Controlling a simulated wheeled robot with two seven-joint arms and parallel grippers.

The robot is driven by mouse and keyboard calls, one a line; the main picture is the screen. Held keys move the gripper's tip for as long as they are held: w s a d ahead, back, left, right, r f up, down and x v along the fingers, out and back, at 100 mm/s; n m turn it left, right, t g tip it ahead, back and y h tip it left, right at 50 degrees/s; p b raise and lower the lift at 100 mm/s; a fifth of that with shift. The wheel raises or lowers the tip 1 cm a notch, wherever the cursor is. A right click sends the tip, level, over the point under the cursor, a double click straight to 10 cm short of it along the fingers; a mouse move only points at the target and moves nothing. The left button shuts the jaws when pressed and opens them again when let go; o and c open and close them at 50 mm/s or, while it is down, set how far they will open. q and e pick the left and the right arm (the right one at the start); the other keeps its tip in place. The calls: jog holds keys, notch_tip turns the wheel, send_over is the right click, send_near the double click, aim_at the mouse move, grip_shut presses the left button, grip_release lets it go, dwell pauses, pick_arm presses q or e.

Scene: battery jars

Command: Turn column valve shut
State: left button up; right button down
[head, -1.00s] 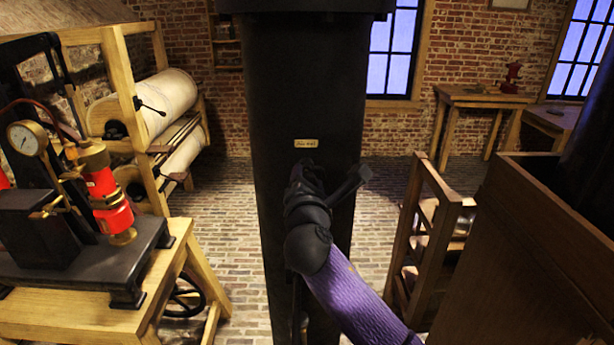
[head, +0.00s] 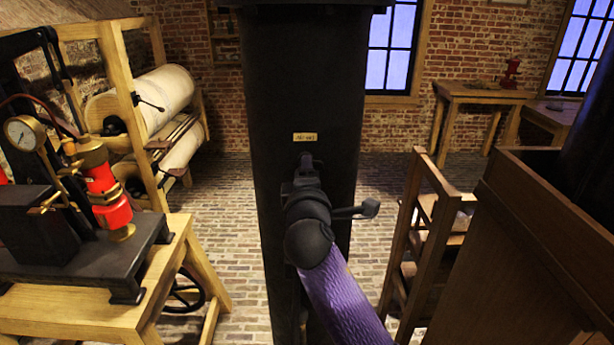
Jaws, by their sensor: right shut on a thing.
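The black column (head: 270,110) stands upright in the middle of the head view, with a small brass label plate (head: 305,137) on its face. My right gripper (head: 306,166) is at the column's front, just below the plate, at the end of my purple-sleeved arm. It is shut on the column valve, which my gripper and wrist largely hide, so I cannot read its angle. A dark bar with a blocky end juts level to the right beside my wrist; I cannot tell whether it is the valve's lever or part of my wrist. My left gripper is not in view.
A wooden bench (head: 165,275) with a red and brass gauge apparatus (head: 108,195) stands at left, before a wooden rack of rolls (head: 165,95). A large brown wooden box (head: 540,260) and a slatted stand (head: 408,250) are at right. Brick floor (head: 235,200) shows beside the column.

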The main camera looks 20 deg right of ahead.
jog(key=shift+m, duration=0.4)
jog(key=shift+c, duration=0.7)
grip_release()
jog(key=v, duration=1)
jog(key=shift+b, duration=0.45)
